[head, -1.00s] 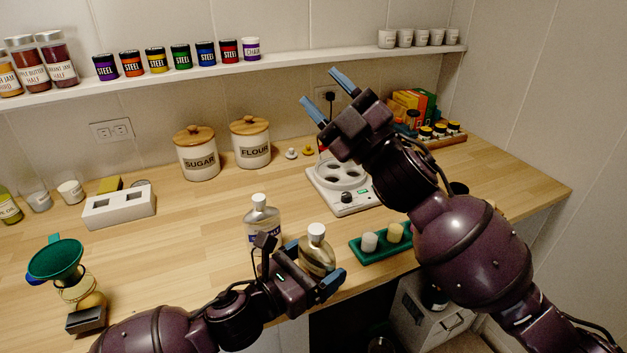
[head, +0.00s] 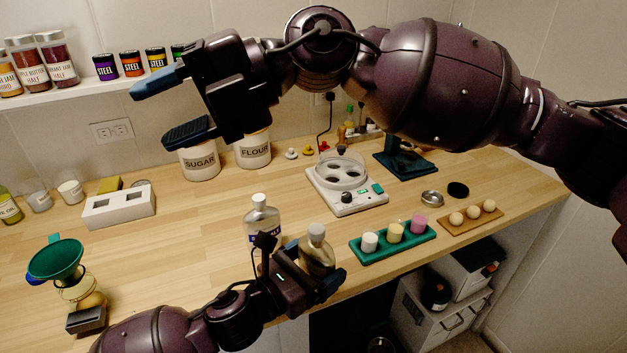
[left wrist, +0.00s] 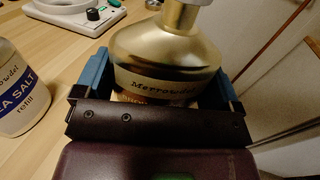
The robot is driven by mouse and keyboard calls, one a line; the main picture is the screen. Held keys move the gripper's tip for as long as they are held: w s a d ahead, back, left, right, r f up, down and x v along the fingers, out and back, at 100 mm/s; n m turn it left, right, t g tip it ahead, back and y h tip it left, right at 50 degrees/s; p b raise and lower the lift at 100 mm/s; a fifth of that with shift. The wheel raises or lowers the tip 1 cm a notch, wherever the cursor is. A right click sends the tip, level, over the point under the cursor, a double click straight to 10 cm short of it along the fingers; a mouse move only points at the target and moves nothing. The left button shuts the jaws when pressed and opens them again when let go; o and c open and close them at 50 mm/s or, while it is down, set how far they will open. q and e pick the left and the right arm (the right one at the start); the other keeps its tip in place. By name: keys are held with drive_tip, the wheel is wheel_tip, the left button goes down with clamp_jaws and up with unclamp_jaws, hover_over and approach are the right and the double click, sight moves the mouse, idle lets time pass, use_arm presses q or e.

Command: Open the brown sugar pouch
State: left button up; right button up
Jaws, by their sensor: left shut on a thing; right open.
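A gold-brown spouted pouch (head: 315,255) with a pale cap (head: 317,231) stands upright near the counter's front edge. My left gripper (head: 312,278) is shut on the pouch low down, a finger on each side. The cap sits on the spout. My right gripper (head: 160,112) is open and empty, raised high at the upper left, apart from the pouch; it hides the tops of the sugar and flour canisters.
A sea salt refill pouch (head: 262,222) stands just left of the held pouch. A green funnel (head: 55,258) is at left. Open counter lies between.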

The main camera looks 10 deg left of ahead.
wheel_tip(320, 180, down, 4)
drive_tip(key=w+d+m+t+h, duration=0.1)
drive_tip(key=t+h, duration=0.1)
drive_tip(key=h, duration=0.2)
drive_tip(key=m+t+h, duration=0.4)
drive_tip(key=m+h, duration=0.5)
drive_tip(key=m, duration=0.1)
hover_over(313, 228)
drive_tip(key=f, duration=0.9)
drive_tip(key=shift+a+f, duration=0.25)
drive_tip(key=shift+d+m, duration=0.35)
drive_tip(key=shift+m, duration=0.05)
drive_tip(key=shift+f, duration=4)
drive_tip(key=shift+a, duration=0.1)
clamp_jaws()
